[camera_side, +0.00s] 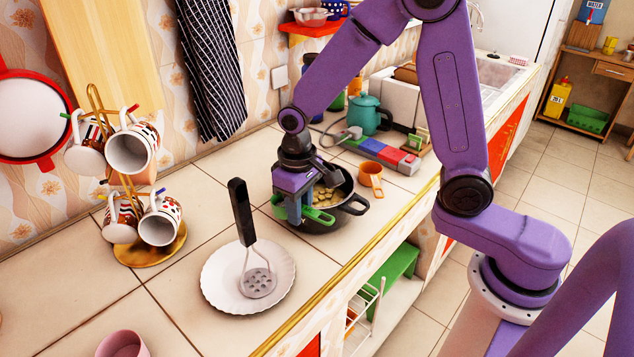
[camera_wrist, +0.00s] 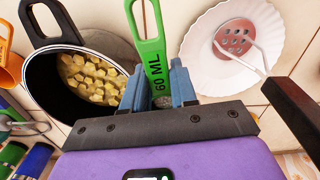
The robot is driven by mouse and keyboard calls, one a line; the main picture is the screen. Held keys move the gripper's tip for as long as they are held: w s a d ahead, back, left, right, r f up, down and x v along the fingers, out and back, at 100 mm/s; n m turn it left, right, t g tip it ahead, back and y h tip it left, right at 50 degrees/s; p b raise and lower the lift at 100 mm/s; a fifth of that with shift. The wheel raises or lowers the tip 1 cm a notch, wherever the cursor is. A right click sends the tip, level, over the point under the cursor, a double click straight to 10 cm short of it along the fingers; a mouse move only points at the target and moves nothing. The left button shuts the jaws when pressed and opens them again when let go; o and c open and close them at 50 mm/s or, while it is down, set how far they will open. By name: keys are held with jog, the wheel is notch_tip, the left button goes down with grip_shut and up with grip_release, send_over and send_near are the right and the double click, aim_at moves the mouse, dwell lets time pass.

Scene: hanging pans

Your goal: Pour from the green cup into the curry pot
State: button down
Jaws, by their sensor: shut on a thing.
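The green cup is a measuring cup marked 60 ML. My gripper (camera_side: 303,204) is shut on its handle; in the wrist view the gripper (camera_wrist: 157,88) has the green cup's handle (camera_wrist: 150,45) between its fingers. In the side view a green part of the cup (camera_side: 319,216) shows at the near side of the pot. The cup's bowl is mostly hidden, and I cannot see its contents. The curry pot (camera_side: 352,207) is black and holds yellowish chunks; in the wrist view the pot (camera_wrist: 36,85) lies left of the fingers.
An orange cup (camera_side: 370,178) stands close behind the pot. A white plate (camera_side: 222,272) with a black-handled masher (camera_side: 243,215) lies in front, near a mug rack (camera_side: 150,250). The counter between plate and pot is clear.

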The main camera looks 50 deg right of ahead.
jog(key=w+d+r+g+y, duration=0.1)
jog(key=d+r+y, duration=0.1)
jog(key=d+y, duration=0.5)
jog(key=shift+d+g+y, duration=0.3)
jog(key=shift+y, duration=0.9)
jog(key=shift+w+y, duration=0.1)
jog(key=shift+y, duration=0.3)
jog(key=shift+w+d+r+g+y, duration=0.1)
jog(key=shift+d+r+g+y, duration=0.35)
jog(key=shift+y, duration=1.25)
jog(key=shift+w+d+r+g+y, duration=0.1)
jog(key=shift+d+r+y, duration=0.65)
jog(key=shift+y, duration=0.95)
jog(key=shift+w+d+r+g+y, duration=0.1)
jog(key=shift+d+r+g+y, duration=0.35)
jog(key=shift+y, duration=1.25)
